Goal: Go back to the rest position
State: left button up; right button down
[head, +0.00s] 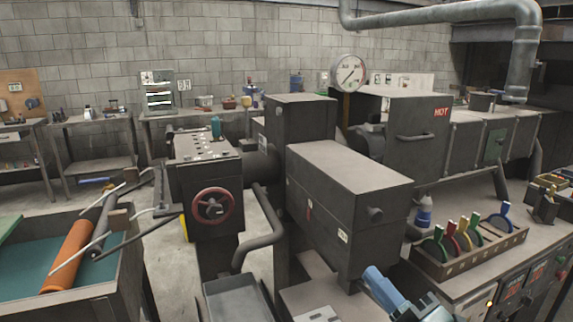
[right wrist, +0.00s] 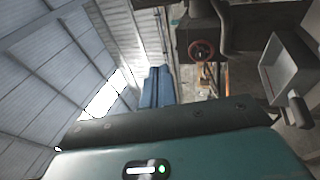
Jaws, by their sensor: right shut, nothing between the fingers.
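My right gripper (head: 374,280) shows at the bottom of the head view, right of centre. Its blue fingers are together with nothing between them, and they point up and left toward the grey machine housing (head: 350,180). The fingers look close to the front lower end of the housing in the picture; I cannot tell whether they touch it. In the right wrist view, the blue fingers (right wrist: 158,84) are together and empty. My left gripper is in neither view.
A machine with a red handwheel (head: 212,207) stands at the centre. A metal tray (head: 240,300) is below it. At right, a bench holds a rack (head: 470,250) of colored-handled tools. At left, a bin (head: 90,300) holds an orange tube (head: 68,256) and rods.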

jog(key=s+f+m+g+h, duration=0.2)
jog(key=s+f+m, duration=0.3)
jog(key=f+m, duration=0.2)
jog(key=s+f+m+g+h, duration=0.3)
jog(key=s+f+m, duration=0.2)
jog(key=f, duration=0.7)
jog(key=s+f+m+g+h, duration=0.3)
jog(key=s+f+m, duration=0.2)
jog(key=f+m, duration=0.5)
jog(key=shift+s+a+f+p, duration=0.15)
jog(key=shift+s+f+p, duration=0.1)
jog(key=shift+s+p, duration=0.1)
